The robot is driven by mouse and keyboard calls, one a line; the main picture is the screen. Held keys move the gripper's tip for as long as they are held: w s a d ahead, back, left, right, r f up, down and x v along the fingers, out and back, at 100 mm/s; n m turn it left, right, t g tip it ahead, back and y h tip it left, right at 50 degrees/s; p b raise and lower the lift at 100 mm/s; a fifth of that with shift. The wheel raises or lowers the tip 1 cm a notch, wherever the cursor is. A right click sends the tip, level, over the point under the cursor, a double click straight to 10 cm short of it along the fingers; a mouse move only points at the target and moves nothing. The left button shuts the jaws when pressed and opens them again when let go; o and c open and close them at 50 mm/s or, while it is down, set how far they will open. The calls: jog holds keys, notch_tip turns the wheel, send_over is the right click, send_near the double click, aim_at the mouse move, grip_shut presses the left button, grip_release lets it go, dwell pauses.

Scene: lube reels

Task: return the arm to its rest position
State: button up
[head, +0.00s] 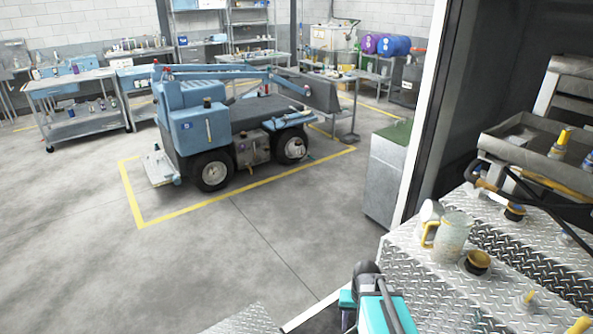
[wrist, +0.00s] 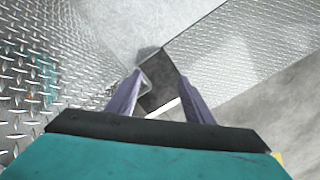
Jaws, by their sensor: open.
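My gripper (wrist: 160,80) shows in the wrist view with its two purple fingers apart and nothing between them. Beyond the fingertips are diamond-plate metal surfaces and a dark gap with a pale edge. My teal and black arm (head: 378,308) shows at the bottom of the head view, beside the front edge of the diamond-plate deck (head: 415,275). The fingertips cannot be made out clearly in the head view.
On the deck stand a clear jug (head: 452,238), a white cup (head: 430,212) and a dark round brush (head: 477,262). A grey tray (head: 520,140) with bottles is behind them. A white door frame (head: 425,110) rises at left. A blue loader (head: 215,125) stands on open floor.

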jog(key=s+a+f+n+g+b, duration=0.1)
jog(key=s+f+g+b, duration=0.4)
jog(key=s+f, duration=2.2)
notch_tip(320, 180, down, 2)
jog(key=a+b, duration=0.1)
jog(key=b, duration=0.5)
jog(key=shift+f+n+g, duration=0.25)
jog(key=shift+n+g, duration=0.05)
